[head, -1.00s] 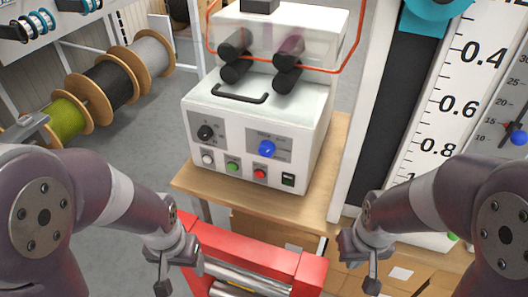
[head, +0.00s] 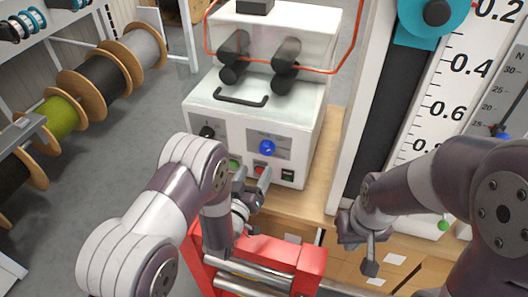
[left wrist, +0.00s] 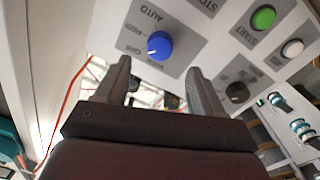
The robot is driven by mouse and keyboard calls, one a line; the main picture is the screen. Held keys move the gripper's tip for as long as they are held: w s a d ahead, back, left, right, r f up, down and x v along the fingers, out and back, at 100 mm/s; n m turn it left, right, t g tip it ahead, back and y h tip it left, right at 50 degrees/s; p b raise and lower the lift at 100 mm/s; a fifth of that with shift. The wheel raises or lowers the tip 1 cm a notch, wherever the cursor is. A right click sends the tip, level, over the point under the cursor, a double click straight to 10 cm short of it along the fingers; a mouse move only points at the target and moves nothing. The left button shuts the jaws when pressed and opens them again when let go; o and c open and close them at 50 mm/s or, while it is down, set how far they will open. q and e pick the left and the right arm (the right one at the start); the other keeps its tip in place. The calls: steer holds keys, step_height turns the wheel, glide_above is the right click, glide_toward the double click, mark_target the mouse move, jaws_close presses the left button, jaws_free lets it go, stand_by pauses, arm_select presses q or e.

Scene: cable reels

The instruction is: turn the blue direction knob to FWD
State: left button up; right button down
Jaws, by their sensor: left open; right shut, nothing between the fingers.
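The blue direction knob (head: 267,147) sits on a grey plate on the front of the white machine (head: 262,112). My right gripper (head: 370,250) is shut and empty, low at the right, away from the machine.
A black knob (head: 207,132) is left of the blue one. A green button (head: 233,164), a red button (head: 259,170) and a dark green switch (head: 288,176) lie below. A red frame with rollers (head: 270,252) stands in front. A ruler board (head: 440,110) is at right.

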mark_target(266, 153)
arm_select(q)
steer(key=p+x, duration=0.1)
steer(key=x, duration=0.7)
steer(key=shift+f, duration=0.1)
steer(key=c, duration=1.1)
